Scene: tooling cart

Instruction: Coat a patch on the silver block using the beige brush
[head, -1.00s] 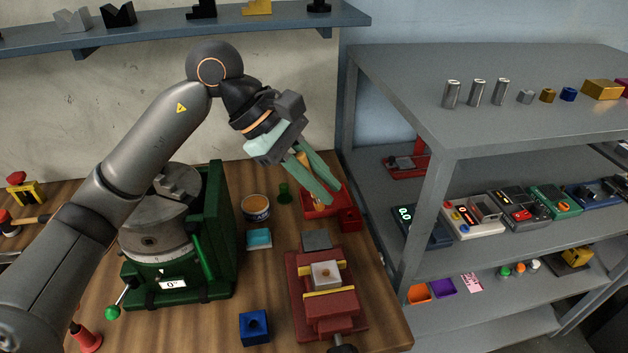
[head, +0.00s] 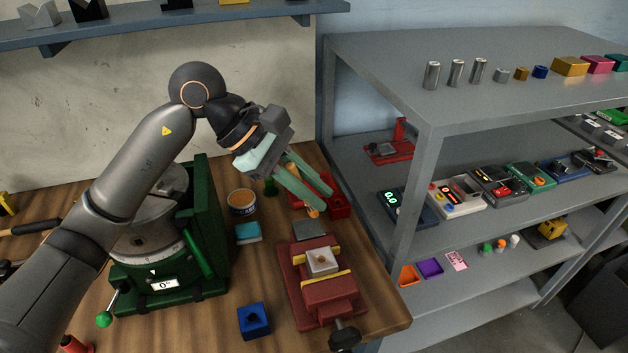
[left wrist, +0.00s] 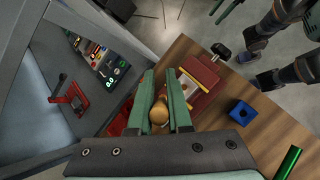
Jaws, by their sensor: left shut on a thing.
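My left gripper (head: 322,201) is shut on the beige brush (head: 313,212), whose orange-tan end shows just below the fingertips. In the left wrist view the brush (left wrist: 158,112) shows as a rounded wooden knob between the green fingers (left wrist: 161,85); its bristles are hidden. The silver block (head: 322,262) sits in the red vise (head: 330,295) between yellow jaw strips, with a small brownish spot on top. It also shows in the left wrist view (left wrist: 187,86). The gripper is above and behind the vise, apart from the block. My right gripper does not show.
An open tin (head: 241,202) with orange content stands left of the gripper. A red bin (head: 338,207), a grey plate (head: 309,230), a teal block (head: 248,232) and a blue holed block (head: 254,320) are nearby. A green machine (head: 210,230) stands left; grey shelving (head: 430,150) stands right.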

